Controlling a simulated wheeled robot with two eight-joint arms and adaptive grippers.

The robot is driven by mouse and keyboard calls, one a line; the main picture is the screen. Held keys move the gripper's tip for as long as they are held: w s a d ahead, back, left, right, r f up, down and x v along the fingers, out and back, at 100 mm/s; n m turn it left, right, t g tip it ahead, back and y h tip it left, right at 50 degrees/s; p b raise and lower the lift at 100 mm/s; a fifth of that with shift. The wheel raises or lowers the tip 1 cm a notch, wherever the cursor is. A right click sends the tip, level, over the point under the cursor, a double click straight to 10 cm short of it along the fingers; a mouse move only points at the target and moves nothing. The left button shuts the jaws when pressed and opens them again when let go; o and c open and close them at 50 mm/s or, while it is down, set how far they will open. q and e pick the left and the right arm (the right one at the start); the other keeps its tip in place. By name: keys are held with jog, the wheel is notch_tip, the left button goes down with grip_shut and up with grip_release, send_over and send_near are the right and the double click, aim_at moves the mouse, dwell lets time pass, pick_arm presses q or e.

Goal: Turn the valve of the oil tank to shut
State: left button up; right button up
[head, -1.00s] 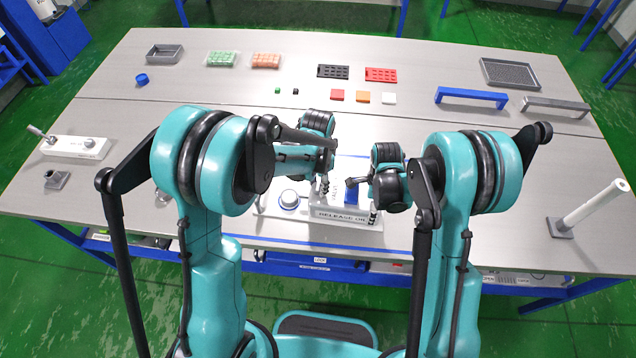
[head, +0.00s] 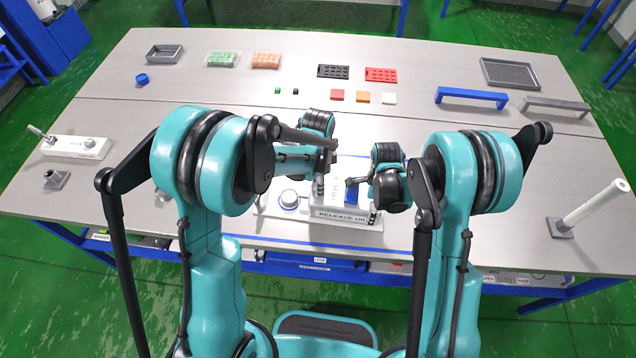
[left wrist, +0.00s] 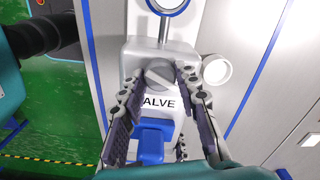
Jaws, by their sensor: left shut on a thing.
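A blue part (left wrist: 151,142) sits below the label.
A round grey-white dial (head: 289,198) stands just left of the housing. A white switch box (head: 75,147) is at the far left and a white post (head: 592,205) at the right. Trays, small blocks and a blue handle (head: 472,97) lie towards the back, away from my grippers.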

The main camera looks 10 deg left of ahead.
pick_arm(q)
jog(key=m, duration=1.2)
jog(key=shift+m, duration=0.4)
dwell(0.3)
jog(key=o, duration=1.2)
jog(key=shift+c, duration=0.2)
jog(key=shift+r, duration=0.1)
notch_tip(320, 180, up, 12)
pick_arm(e)
jog(key=o, duration=1.5)
